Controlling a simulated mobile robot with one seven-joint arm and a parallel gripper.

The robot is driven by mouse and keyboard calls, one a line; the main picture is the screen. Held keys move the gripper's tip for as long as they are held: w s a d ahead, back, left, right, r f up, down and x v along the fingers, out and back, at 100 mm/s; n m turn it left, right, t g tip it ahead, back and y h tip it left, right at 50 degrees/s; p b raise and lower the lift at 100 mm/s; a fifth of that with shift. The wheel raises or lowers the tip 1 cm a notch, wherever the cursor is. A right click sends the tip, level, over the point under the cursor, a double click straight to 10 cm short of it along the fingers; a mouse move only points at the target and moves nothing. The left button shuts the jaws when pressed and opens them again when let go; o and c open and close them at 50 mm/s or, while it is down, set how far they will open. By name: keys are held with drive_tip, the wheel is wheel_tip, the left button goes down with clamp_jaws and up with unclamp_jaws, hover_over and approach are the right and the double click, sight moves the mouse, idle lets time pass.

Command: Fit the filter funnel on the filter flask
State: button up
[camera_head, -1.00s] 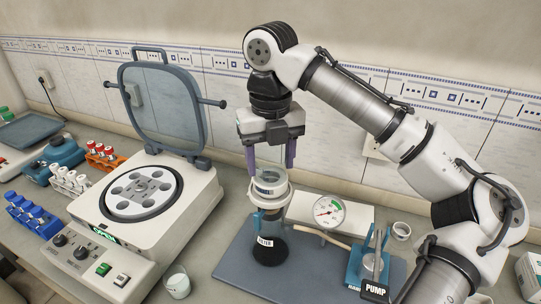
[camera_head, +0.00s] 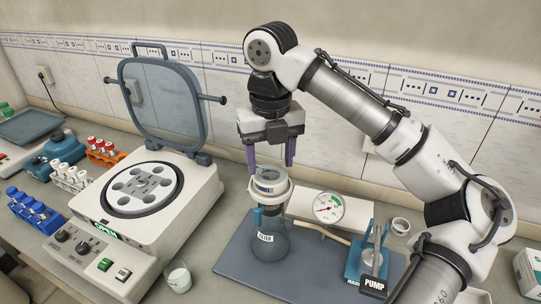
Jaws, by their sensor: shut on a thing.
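The filter funnel (camera_head: 269,178) is a clear cup with a white ring (camera_head: 282,195) around its lower part. It is upright, directly above the filter flask (camera_head: 272,248). The flask is grey and see-through, carries a FILTER label and stands on a dark blue mat. The ring hides the joint, so I cannot tell if the funnel is fully seated or slightly raised. My gripper (camera_head: 271,166) points straight down with its purple fingers on both sides of the funnel's top, shut on it.
A pressure gauge (camera_head: 329,207) on a white box stands behind the flask. A blue pump (camera_head: 371,262) labelled PUMP and a small white cup (camera_head: 400,226) stand to the right. A centrifuge (camera_head: 150,215) with raised lid is at left, a beaker (camera_head: 179,277) before it. The mat's (camera_head: 235,262) front left is bare.

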drive_tip(key=shift+f+p, duration=0.15)
drive_tip(key=shift+p, duration=0.2)
drive_tip(key=o, duration=1.1)
drive_tip(key=shift+r+p, duration=0.85)
drive_tip(key=shift+r, duration=2.7)
